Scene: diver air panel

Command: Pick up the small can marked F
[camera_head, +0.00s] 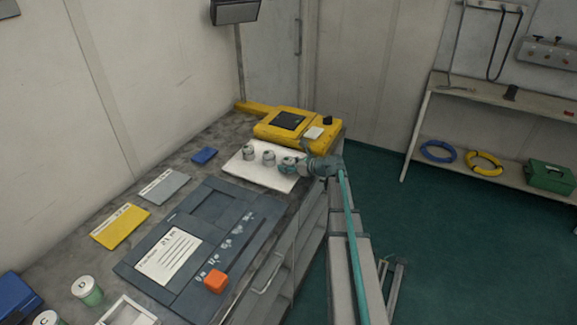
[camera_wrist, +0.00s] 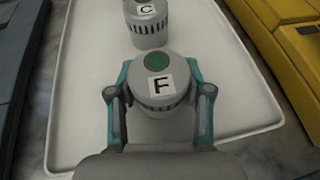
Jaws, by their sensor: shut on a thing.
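The small can marked F (camera_wrist: 158,80) is a grey can with a green dot on top and a black F on a white label. It stands on the white tray (camera_wrist: 235,105). My gripper (camera_wrist: 158,108) has its teal fingers on both sides of the can and is shut on it. In the head view my gripper (camera_head: 292,166) reaches in from the right over the tray (camera_head: 262,180), largely hiding can F. A second small can marked C (camera_wrist: 147,22) stands behind it.
Two small cans (camera_head: 258,155) stand left of my gripper on the tray. A yellow case (camera_head: 297,128) lies behind the tray. A dark panel board (camera_head: 205,240) with an orange block (camera_head: 215,281) lies in front. A blue block (camera_head: 204,156) lies to the left.

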